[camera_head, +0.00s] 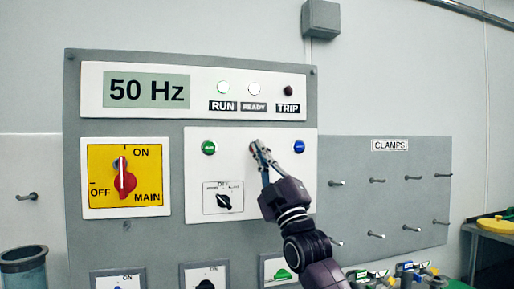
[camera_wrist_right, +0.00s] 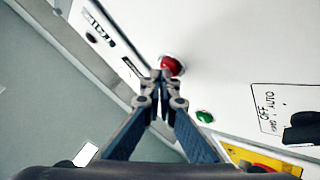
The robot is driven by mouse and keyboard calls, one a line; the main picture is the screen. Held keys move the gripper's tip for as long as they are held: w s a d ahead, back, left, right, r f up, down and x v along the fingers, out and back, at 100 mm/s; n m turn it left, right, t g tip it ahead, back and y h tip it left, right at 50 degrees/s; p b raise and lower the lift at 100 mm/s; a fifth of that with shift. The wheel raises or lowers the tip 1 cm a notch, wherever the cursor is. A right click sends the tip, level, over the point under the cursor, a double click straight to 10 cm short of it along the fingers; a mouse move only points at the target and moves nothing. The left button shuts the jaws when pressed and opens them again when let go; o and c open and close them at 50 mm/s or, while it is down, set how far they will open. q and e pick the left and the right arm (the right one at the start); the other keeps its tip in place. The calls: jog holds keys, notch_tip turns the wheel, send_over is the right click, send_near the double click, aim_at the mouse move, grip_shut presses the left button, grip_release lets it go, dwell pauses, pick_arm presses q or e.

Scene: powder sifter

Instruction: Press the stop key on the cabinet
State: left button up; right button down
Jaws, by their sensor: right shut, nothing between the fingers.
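The red stop key (camera_wrist_right: 172,64) is a round button on the white panel of the cabinet (camera_head: 75,200). In the head view my right gripper hides most of it. My right gripper (camera_head: 258,149) is shut and empty, with its fingertips at the red key between the green and blue buttons. In the right wrist view the fingertips (camera_wrist_right: 159,75) overlap the lower left edge of the red key. I cannot tell whether they touch it. My left gripper is not in view.
A green button (camera_head: 208,148) and a blue button (camera_head: 299,146) flank the red key. A black selector knob (camera_head: 224,202) is below. The red main switch (camera_head: 124,181) points to ON. Pegs stick out at right.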

jog(key=shift+w+a, duration=0.1)
jog(key=shift+w, duration=0.1)
jog(key=shift+s, duration=0.1)
dwell(0.5)
jog(key=shift+s+d+f, duration=0.1)
jog(key=shift+s+d, duration=0.15)
jog(key=shift+s, duration=0.35)
jog(key=s, duration=0.1)
jog(key=s+d+b, duration=0.1)
jog(key=s, duration=0.1)
jog(key=s+b, duration=0.1)
jog(key=shift+s+d, duration=0.3)
jog(key=shift+s, duration=0.1)
